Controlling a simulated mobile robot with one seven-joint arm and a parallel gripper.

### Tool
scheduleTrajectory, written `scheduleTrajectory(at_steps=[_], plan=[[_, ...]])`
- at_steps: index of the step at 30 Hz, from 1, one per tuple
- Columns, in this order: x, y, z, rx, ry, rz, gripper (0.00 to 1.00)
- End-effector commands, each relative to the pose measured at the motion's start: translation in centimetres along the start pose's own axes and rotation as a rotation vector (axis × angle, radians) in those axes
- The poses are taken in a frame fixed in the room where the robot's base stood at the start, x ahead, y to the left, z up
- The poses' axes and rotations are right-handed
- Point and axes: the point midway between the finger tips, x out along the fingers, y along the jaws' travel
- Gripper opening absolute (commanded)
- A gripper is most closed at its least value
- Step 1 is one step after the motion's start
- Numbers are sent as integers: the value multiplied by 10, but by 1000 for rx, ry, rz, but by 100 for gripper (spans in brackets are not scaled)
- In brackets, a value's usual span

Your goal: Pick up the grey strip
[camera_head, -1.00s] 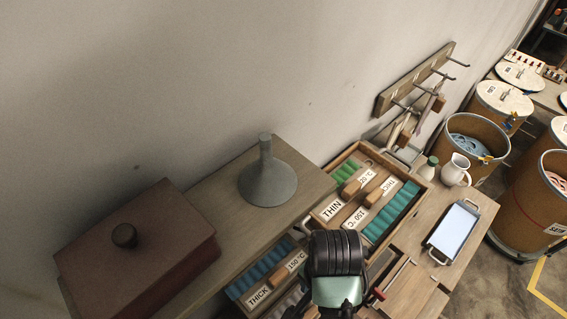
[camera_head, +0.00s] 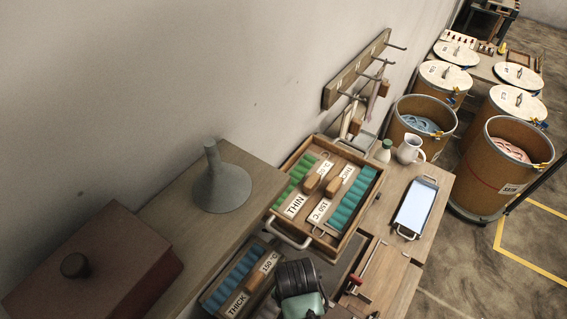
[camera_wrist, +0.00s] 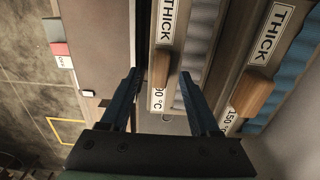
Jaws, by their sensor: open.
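Pale grey strips (camera_wrist: 200,38) lie side by side in a compartment labelled THICK and 90 °C in the wrist view. I cannot single out one strip there. In the head view my arm covers that part of the tray. My gripper (camera_wrist: 161,72) is open and empty, its two dark blue fingers spread. In the picture they lie over the edge of the grey compartment, near its wooden handle (camera_wrist: 160,66). The height above the strips is hard to tell. Only the back of my gripper's wrist shows in the head view.
A THICK 150 °C compartment with blue strips (camera_wrist: 302,60) lies beside the grey one. A THIN tray (camera_head: 292,165) holds green and teal strips. A funnel (camera_head: 222,186) stands on a shelf at left. A jug (camera_head: 409,150) and small tray (camera_head: 416,206) stand right.

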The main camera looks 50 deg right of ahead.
Motion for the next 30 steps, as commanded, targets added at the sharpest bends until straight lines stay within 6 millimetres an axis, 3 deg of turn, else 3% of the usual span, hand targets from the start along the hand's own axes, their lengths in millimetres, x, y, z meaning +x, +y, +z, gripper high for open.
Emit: scheduleTrajectory(at_steps=[6,13,23,30], plan=[[17,0,0,0,1,0,62],[18,0,0,0,1,-1,62],[18,0,-1,0,1,-1,3],[18,0,-1,0,2,-1,0]])
